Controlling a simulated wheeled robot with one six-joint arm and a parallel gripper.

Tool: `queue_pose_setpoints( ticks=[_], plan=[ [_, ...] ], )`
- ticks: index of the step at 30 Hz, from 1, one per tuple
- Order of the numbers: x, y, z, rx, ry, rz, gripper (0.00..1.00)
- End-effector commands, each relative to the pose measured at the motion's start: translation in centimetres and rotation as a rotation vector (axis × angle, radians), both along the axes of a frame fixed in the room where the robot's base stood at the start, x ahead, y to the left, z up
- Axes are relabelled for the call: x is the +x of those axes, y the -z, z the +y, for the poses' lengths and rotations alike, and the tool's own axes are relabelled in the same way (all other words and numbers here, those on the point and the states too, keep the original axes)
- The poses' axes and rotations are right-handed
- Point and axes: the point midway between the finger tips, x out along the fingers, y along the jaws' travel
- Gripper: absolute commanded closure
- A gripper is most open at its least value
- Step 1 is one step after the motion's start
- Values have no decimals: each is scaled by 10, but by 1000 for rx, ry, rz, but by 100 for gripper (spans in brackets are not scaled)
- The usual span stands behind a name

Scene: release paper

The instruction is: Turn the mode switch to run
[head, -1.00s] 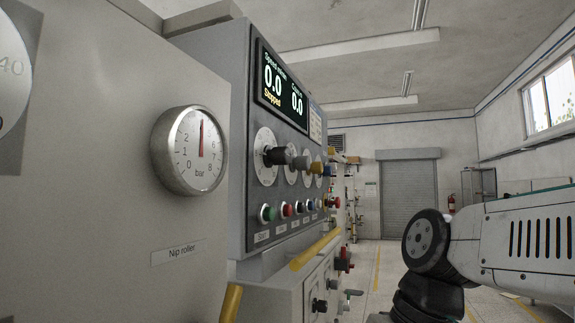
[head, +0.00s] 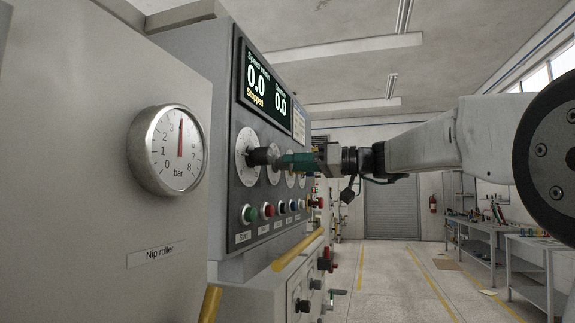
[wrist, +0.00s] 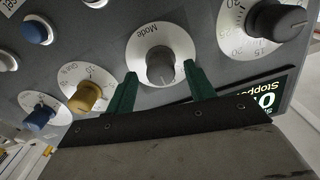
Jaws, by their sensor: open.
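The mode switch (wrist: 160,63) is a dark grey knob on a white round plate marked "Mode". It sits in the middle of the wrist view, on the grey control panel (head: 240,110). Its setting is too small to read. My gripper (wrist: 162,72) is open, with one green finger on each side of the knob in that view. Whether the fingers touch it, I cannot tell. In the head view, my gripper (head: 284,161) is at the panel's row of dials, and its fingers hide most of the mode switch.
A larger dark speed knob (wrist: 277,20) and a yellow knob (wrist: 85,97) flank the switch. Push buttons (head: 249,213) line the panel below. The display (head: 265,88) reads 0.0 and "Stopped". A yellow rail (head: 298,250) juts out lower down.

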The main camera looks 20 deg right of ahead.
Motion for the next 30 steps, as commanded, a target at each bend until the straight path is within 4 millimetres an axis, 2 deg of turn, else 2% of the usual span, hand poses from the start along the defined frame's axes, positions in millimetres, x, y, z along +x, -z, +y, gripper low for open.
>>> queue_pose_setpoints(
  ticks=[1,6,15,16,18,21,30],
  plan=[
    [4,0,8,0,-3,0,46],
    [14,0,20,0,-2,1,46],
    [16,0,22,0,1,2,46],
    [16,0,22,0,1,2,49],
    [16,0,22,0,1,2,68],
    [16,0,22,0,1,2,91],
    [16,0,22,14,1,22,91]
  ],
)
